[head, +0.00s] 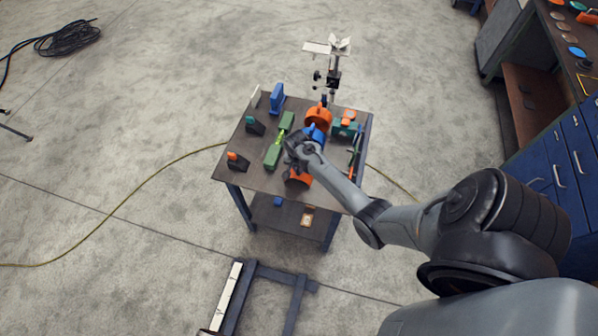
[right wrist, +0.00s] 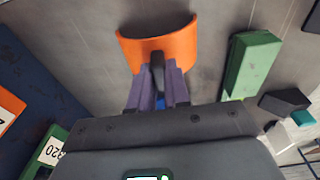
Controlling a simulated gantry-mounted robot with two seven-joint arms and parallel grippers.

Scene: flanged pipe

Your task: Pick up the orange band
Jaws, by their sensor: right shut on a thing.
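The orange band (right wrist: 150,48) is a curved piece with a dark tab at its middle. In the right wrist view it lies just beyond my right gripper (right wrist: 158,88), whose fingers are shut on the dark tab. In the head view the band (head: 297,181) shows near the front of the table, partly covered by my right gripper (head: 297,150). I cannot tell whether the band touches the table. My left gripper is not in view.
A stand (head: 333,75) rises behind. A blue cabinet (head: 560,160) is at right.

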